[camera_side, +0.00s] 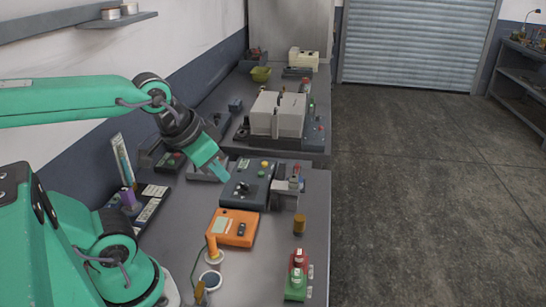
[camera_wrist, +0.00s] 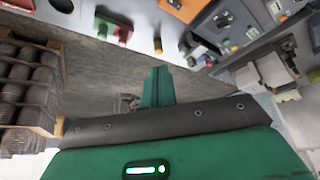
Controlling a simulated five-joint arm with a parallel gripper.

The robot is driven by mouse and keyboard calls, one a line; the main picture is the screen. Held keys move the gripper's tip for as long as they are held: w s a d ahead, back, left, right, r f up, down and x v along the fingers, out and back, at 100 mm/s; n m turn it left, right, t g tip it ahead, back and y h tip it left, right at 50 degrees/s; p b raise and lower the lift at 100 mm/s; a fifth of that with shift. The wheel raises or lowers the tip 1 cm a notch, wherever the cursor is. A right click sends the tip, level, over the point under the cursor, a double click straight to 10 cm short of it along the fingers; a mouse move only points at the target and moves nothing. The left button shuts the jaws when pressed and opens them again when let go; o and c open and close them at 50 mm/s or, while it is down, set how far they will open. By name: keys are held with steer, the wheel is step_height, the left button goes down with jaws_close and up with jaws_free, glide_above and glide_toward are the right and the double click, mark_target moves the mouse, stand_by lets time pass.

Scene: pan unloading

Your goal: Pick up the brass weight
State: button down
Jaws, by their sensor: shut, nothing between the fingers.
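The brass weight (camera_side: 299,223) is a small gold-brown cylinder standing upright on the grey bench, near its right edge. It also shows in the wrist view, above the fingers, at the bench edge (camera_wrist: 158,46). My gripper (camera_side: 219,174) is shut and empty. In the side view it is up and left of the weight, pointing down and right over the dark control box. In the wrist view the green fingers (camera_wrist: 158,72) are together, with the weight apart from them. Nothing hides the weight in the side view.
An orange meter (camera_side: 232,228) lies left of the weight. A dark control box (camera_side: 246,186) and a grey metal device (camera_side: 285,194) stand behind it. Red and green blocks (camera_side: 297,274) stand in front. The bench around the weight is clear; its right edge is close.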

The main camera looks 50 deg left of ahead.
steer(key=c, duration=1)
jaws_free()
steer(key=n+g, duration=0.5)
steer(key=n, duration=0.2)
glide_above(300, 218)
steer(key=f, duration=1.4)
steer(key=shift+s+a+f, duration=0.1)
steer(key=shift+s, duration=0.15)
steer(key=shift+w+f+g, duration=0.25)
steer(key=shift+f+g, duration=0.05)
steer(key=shift+f, duration=1.45)
